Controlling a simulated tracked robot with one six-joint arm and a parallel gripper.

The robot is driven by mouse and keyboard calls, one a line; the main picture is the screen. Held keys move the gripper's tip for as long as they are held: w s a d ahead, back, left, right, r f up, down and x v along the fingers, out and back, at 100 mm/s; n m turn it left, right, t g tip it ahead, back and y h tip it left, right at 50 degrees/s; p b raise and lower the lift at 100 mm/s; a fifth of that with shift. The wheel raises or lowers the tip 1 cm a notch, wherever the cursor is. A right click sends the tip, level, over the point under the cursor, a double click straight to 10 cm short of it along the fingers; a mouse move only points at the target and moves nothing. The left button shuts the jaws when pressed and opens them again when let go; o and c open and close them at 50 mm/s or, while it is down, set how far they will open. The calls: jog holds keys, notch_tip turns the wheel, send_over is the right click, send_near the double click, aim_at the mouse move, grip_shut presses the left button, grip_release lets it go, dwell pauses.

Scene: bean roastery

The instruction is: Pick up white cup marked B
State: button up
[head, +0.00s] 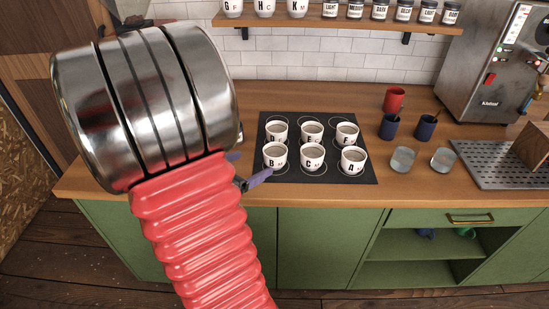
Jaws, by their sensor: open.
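The white cup marked B (275,158) stands upright at the front left of a black mat (312,180) on the wooden counter. It looks filled with something brown. My gripper (248,168) is just left of it, with purple fingers; one finger points at the cup's lower left side. The jaws are open and hold nothing visible. My metal and red arm hides much of the gripper. I cannot tell whether a finger touches the cup.
White cups C (313,159) and A (353,161) stand to the right, with D (276,132), E (311,132) and F (346,135) behind. Red and blue cups, two glasses (403,160) and an espresso machine (490,65) are farther right. A shelf (300,21) hangs above.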

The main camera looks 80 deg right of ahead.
aim_at(267, 156)
jog(key=shift+x, duration=4.3)
jog(key=shift+d, duration=0.15)
jog(key=shift+x, duration=2.5)
jog(key=shift+f, duration=0.15)
jog(key=shift+c, duration=0.4)
jog(key=c, duration=1.2)
jog(key=shift+r, duration=5)
